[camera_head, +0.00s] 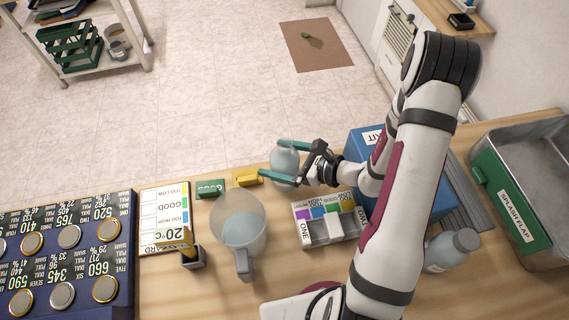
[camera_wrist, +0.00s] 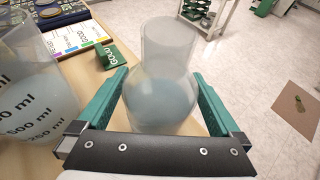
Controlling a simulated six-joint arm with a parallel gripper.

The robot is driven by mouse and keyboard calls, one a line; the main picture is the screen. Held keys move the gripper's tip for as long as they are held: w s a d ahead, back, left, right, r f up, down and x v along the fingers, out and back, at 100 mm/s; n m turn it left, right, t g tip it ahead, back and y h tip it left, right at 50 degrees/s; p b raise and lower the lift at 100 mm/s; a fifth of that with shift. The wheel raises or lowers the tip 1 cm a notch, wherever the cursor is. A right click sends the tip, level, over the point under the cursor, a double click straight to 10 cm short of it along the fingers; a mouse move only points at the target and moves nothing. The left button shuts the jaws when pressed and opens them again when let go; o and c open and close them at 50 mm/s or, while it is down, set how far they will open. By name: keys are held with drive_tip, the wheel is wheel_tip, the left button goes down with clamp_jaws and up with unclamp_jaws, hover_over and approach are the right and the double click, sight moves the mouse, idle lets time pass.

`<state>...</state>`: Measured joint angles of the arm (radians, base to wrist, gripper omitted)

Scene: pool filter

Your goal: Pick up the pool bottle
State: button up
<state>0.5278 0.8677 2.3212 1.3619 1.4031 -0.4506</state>
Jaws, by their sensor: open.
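A clear round-bodied bottle (camera_head: 285,165) with pale bluish liquid stands near the table's far edge. It also shows in the wrist view (camera_wrist: 162,95), upright with its neck towards the top of the picture. My gripper (camera_head: 271,161) is open, with one green finger on either side of this bottle; I cannot tell whether they touch it. In the wrist view both fingers of my gripper (camera_wrist: 160,75) flank the bottle's body. A second bluish bottle with a grey cap (camera_head: 451,250) stands at the right, beside my arm. I see no name on either bottle.
A measuring jug (camera_head: 238,225) stands close to the left of my gripper. Yellow (camera_head: 248,177) and green (camera_head: 210,189) blocks lie near the far edge. A test kit (camera_head: 325,222), a blue box (camera_head: 362,147) and a metal basin (camera_head: 525,150) fill the right side.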

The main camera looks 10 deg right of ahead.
sight(279, 147)
drive_tip(key=shift+w+a+f, duration=0.25)
drive_tip(key=shift+w+a, duration=0.15)
drive_tip(key=shift+a, duration=0.05)
drive_tip(key=c, duration=1.5)
drive_tip(key=shift+r, duration=0.1)
drive_tip(key=shift+r, duration=0.3)
drive_tip(key=r, duration=0.2)
drive_tip(key=d+r, duration=0.1)
drive_tip(key=r, duration=0.1)
drive_tip(key=shift+s+d, duration=0.15)
drive_tip(key=shift+s, duration=0.05)
drive_tip(key=v, duration=0.4)
drive_tip(key=w+r+v, duration=0.1)
drive_tip(key=v, duration=0.2)
drive_tip(key=w+d+v, duration=0.1)
drive_tip(key=v, duration=0.3)
drive_tip(key=shift+s+d+r, duration=0.1)
drive_tip(key=shift+d+r, duration=0.2)
drive_tip(key=shift+r, duration=0.15)
